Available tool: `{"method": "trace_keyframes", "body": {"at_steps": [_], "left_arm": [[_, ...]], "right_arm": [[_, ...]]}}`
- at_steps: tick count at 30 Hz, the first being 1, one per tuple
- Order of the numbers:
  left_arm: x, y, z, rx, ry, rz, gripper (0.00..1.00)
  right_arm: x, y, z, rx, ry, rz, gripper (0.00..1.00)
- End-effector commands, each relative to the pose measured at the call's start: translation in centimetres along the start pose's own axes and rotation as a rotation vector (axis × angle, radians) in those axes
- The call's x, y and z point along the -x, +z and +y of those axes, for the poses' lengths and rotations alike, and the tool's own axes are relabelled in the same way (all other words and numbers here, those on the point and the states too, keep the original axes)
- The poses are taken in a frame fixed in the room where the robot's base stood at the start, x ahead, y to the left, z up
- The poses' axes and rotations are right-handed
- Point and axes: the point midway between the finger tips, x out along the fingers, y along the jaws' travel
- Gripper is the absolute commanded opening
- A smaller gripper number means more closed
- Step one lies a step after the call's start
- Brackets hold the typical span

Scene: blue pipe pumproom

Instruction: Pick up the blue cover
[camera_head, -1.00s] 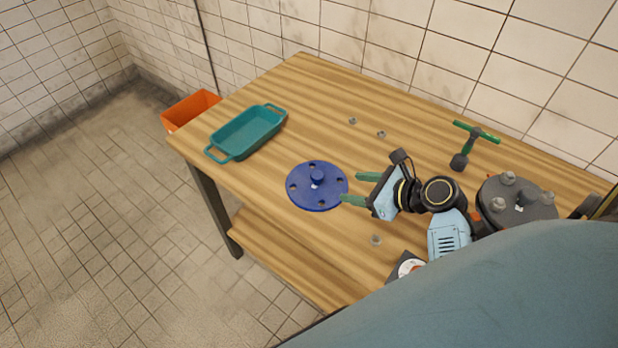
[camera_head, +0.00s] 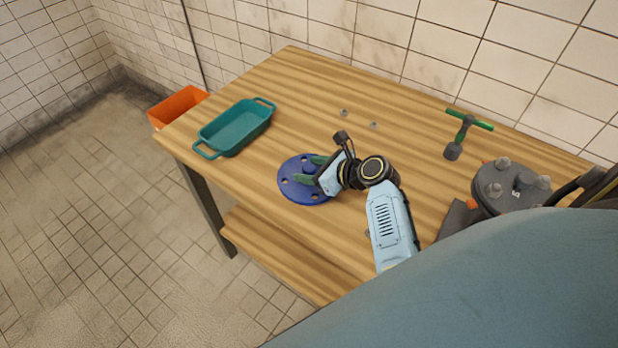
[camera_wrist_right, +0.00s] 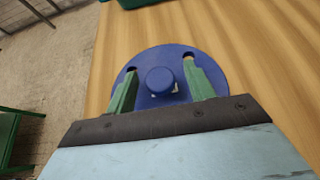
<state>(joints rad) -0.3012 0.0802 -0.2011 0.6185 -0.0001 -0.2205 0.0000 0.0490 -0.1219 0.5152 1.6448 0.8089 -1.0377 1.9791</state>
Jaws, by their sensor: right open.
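The blue cover (camera_head: 292,186) is a round disc with bolt holes and a central knob. It lies flat on the wooden table (camera_head: 262,185). My right gripper (camera_head: 310,171) is open over the cover. In the right wrist view the blue cover (camera_wrist_right: 150,62) shows its knob (camera_wrist_right: 161,80) between the two green fingers of the right gripper (camera_wrist_right: 162,90). The fingers stand apart from the knob on both sides. In the head view the gripper hides the knob and the cover's right part. My left gripper is not in view.
A teal tray (camera_head: 236,127) sits at the table's left end, with an orange bin (camera_head: 177,105) on the floor beyond. Small nuts (camera_head: 343,112) and a green-handled tool (camera_head: 462,136) lie farther back. A grey flanged part (camera_head: 508,187) stands at the right.

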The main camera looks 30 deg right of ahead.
Motion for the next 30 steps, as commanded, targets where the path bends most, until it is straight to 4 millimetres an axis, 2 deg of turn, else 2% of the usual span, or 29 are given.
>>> {"method": "trace_keyframes", "body": {"at_steps": [3,10,22,30], "left_arm": [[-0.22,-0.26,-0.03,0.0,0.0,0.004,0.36],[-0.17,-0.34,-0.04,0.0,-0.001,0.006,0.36],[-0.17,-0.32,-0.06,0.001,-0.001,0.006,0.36],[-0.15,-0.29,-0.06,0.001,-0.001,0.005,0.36]], "right_arm": [[-0.85,-0.01,-0.02,0.001,-0.001,-0.001,0.53],[-0.86,0.0,-0.01,0.001,-0.001,0.0,0.52],[-0.83,-0.03,-0.01,0.0,-0.001,0.0,0.0],[-0.79,0.17,-0.06,0.001,-0.002,-0.003,0.0]]}}
